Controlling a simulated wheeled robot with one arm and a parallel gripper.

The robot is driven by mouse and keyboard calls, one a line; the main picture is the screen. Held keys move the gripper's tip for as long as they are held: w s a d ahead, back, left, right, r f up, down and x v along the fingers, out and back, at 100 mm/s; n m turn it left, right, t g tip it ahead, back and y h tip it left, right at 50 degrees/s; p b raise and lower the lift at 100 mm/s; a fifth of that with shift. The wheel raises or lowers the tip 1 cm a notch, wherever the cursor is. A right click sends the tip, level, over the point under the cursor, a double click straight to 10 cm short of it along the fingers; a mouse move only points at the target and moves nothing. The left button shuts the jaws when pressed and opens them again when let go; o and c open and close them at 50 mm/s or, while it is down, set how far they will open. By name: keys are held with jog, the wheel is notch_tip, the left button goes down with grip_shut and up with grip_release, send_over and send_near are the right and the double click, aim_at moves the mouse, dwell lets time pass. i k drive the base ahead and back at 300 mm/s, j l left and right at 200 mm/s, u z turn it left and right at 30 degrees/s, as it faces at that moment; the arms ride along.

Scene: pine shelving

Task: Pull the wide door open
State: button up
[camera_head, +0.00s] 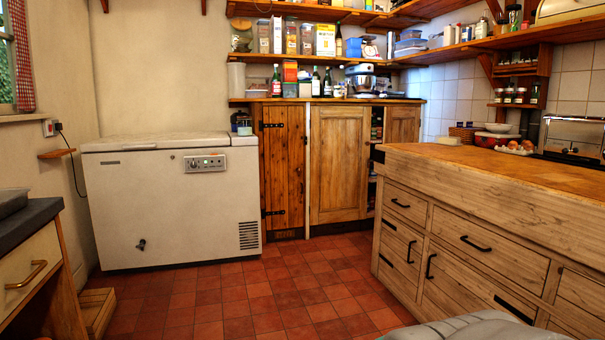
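The wide pine door (338,165) is in the back cupboard, in the middle of the picture. It has a raised frame around a flat panel and stands upright. To its right is a narrow dark gap with small items (377,125) showing inside; I cannot tell whether this door is ajar or the gap is an open section. No handle is clear on it. A narrower plank door (284,165) with black strap hinges is to its left. My gripper is not in view.
A white chest freezer (170,215) stands left of the cupboard. A wooden island (480,250) with drawers and black handles fills the right. A counter (25,260) is at left, with a low wooden step (97,310). The red tile floor (255,295) between is clear.

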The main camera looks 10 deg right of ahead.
aim_at(340, 136)
jog(key=i+z, duration=0.2)
jog(key=i, duration=4.4)
jog(key=l, duration=0.1)
